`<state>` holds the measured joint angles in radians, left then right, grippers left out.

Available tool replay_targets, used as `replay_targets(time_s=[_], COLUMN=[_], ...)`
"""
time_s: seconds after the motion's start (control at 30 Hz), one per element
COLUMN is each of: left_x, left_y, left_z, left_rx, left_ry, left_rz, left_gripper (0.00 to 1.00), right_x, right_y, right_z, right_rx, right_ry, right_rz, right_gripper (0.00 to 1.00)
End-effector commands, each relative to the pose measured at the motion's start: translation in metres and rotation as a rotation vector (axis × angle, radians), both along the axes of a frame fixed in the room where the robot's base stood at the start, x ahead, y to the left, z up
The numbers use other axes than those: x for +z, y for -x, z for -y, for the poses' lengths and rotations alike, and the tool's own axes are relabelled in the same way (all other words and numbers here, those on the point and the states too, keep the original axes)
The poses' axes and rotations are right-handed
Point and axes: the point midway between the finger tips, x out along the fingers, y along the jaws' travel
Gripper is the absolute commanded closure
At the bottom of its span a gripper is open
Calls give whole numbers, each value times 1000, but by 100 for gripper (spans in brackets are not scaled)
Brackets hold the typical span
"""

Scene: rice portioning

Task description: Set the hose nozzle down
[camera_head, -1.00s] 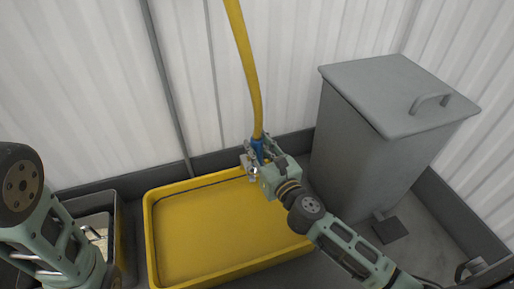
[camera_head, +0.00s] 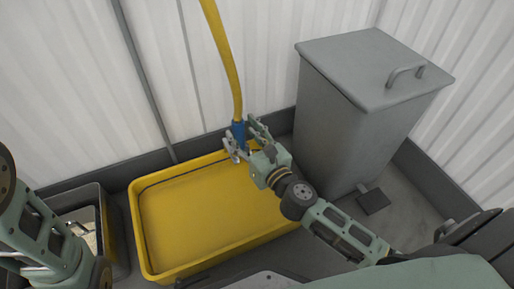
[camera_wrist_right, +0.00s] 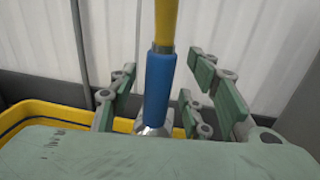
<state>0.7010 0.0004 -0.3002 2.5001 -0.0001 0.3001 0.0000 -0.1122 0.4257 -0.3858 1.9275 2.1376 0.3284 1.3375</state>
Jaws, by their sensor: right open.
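The hose nozzle has a blue grip and a metal tip. It hangs nearly upright on the yellow hose (camera_head: 224,60) at the back rim of the yellow tray (camera_head: 148,243). The nozzle (camera_wrist_right: 159,85) stands between the fingers of my right gripper in the wrist view, with gaps on both sides. My right gripper (camera_head: 247,139) is open around the nozzle (camera_head: 238,133) in the head view. The metal tip is partly hidden behind the gripper body in the wrist view. My left arm shows at the left edge, but its gripper is not seen.
A tall grey lidded bin (camera_head: 345,115) stands right of the tray, with a pedal (camera_head: 373,201) at its foot. A dark container (camera_head: 114,235) with pale contents is at the left, partly behind my left arm. A white corrugated wall (camera_head: 65,100) closes off the back.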

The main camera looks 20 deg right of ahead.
Motion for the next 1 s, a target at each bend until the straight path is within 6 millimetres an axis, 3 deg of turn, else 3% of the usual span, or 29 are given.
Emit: replay_targets(time_s=[0.2,0.43,0.63,1.0], left_x=[-2,-9,-11,-11], left_y=[0,0,0,0], left_z=[0,0,0,0], left_rx=[0,0,0,0], left_ry=[0,0,0,0], left_rz=[0,-1,-1,-1], left_gripper=[60,60,60,60], right_x=[-2,-2,0,0], right_y=[46,78,89,90], right_z=[7,13,15,15], right_rx=[0,1,0,0], right_ry=[0,-1,0,0], right_rz=[-3,-1,1,1], right_gripper=[55,55,55,55])
